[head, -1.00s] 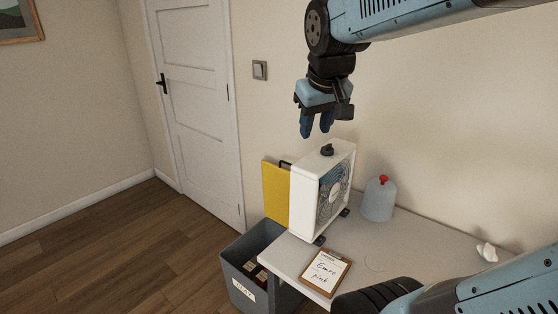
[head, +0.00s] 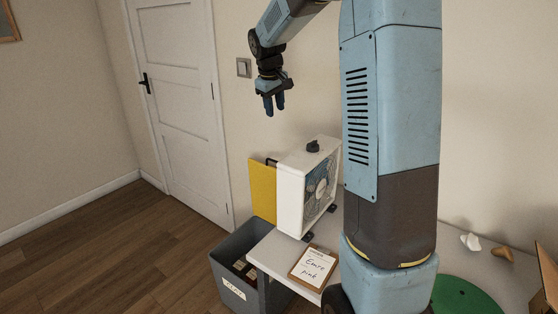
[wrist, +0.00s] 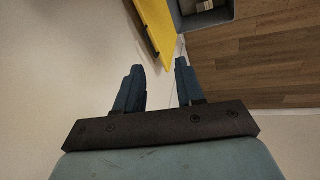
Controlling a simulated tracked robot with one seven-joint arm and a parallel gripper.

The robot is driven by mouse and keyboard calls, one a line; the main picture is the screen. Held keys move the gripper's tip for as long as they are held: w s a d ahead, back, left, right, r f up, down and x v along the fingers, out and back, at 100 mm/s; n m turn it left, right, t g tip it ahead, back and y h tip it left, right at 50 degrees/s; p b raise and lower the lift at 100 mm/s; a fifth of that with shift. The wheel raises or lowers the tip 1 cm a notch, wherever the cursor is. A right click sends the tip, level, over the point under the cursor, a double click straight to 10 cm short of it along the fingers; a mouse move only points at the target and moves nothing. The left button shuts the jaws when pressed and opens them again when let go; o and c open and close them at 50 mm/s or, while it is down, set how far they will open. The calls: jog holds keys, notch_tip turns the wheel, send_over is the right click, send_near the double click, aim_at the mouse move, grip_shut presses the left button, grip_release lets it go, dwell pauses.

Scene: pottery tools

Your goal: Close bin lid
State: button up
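The grey bin (head: 237,258) stands on the floor at the left end of the table, with a written label on its front. Its top is open and several small items show inside. The yellow lid (head: 263,190) stands upright at the bin's back, beside the fan, with a dark handle at its upper edge. My gripper (head: 273,105) is in the air above the lid and fan, pointing down, empty and touching nothing. In the wrist view its fingers (wrist: 160,66) are apart. The lid (wrist: 152,30) and part of the bin (wrist: 206,17) show beyond them.
A white box fan (head: 292,200) stands on the table (head: 262,250) close beside the lid. A clipboard (head: 312,265) lies at the table's front edge. A green disc (head: 462,300) is at right. Wooden floor (head: 130,245) left of the bin is clear.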

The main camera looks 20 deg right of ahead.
jog(key=w+d+f+n+g, duration=0.1)
jog(key=w+d+f, duration=0.2)
jog(key=w+f, duration=0.55)
jog(key=w+d+f+n, duration=0.1)
jog(key=w+d+f, duration=0.2)
jog(key=w+f, duration=0.55)
jog(key=x, duration=0.9)
jog(key=s+x, duration=0.1)
jog(key=x, duration=0.4)
jog(key=shift+a+f, duration=0.1)
grip_shut()
